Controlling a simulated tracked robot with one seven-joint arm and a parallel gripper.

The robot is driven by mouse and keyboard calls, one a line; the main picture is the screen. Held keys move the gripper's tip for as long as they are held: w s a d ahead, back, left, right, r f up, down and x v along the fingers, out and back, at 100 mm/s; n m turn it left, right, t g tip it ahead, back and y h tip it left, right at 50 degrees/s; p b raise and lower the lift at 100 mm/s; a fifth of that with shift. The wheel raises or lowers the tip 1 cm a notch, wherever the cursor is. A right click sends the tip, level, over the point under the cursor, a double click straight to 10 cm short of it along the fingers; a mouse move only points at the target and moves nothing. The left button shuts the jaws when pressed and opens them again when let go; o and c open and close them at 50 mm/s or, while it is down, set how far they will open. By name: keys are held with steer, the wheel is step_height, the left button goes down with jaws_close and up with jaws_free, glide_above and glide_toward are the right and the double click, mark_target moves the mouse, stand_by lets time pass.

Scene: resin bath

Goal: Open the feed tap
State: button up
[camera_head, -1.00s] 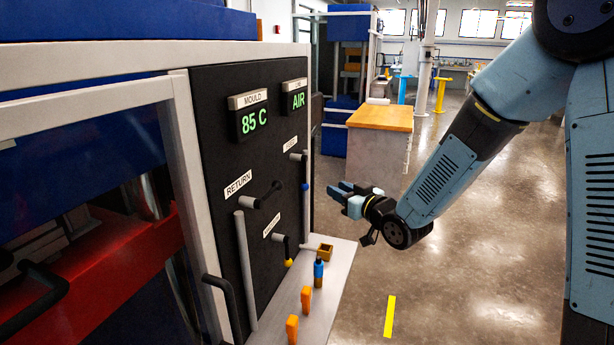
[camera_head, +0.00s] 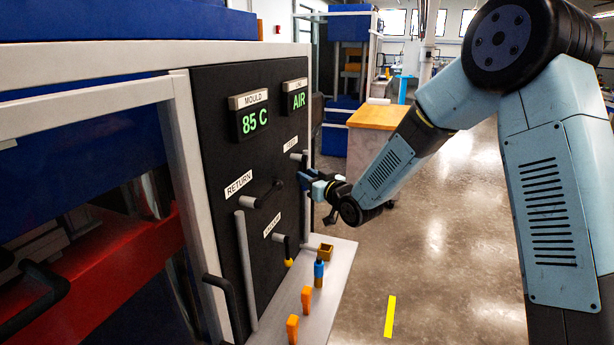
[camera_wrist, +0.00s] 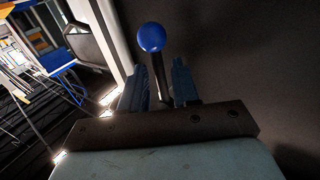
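The feed tap's lever is a dark rod with a blue ball knob (camera_wrist: 151,37) in the wrist view. It stands up between my gripper's two blue fingers (camera_wrist: 160,85). The fingers are apart, with a small gap seen beside the rod, so they look open around it. In the head view my gripper (camera_head: 308,180) is at the right edge of the black panel (camera_head: 215,150), just below the feed label (camera_head: 291,144). There it hides most of the feed lever and its knob.
The return tap's black lever (camera_head: 270,194) is close left of my gripper. The vacuum tap with a yellow tip (camera_head: 288,262) is lower. A shelf (camera_head: 335,270) below holds orange pieces, a blue-and-orange piece and a small yellow box. Displays read 85 C and AIR. Floor to the right is clear.

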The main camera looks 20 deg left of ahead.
steer(key=shift+x, duration=0.95)
steer(key=shift+c, duration=0.5)
jaws_close()
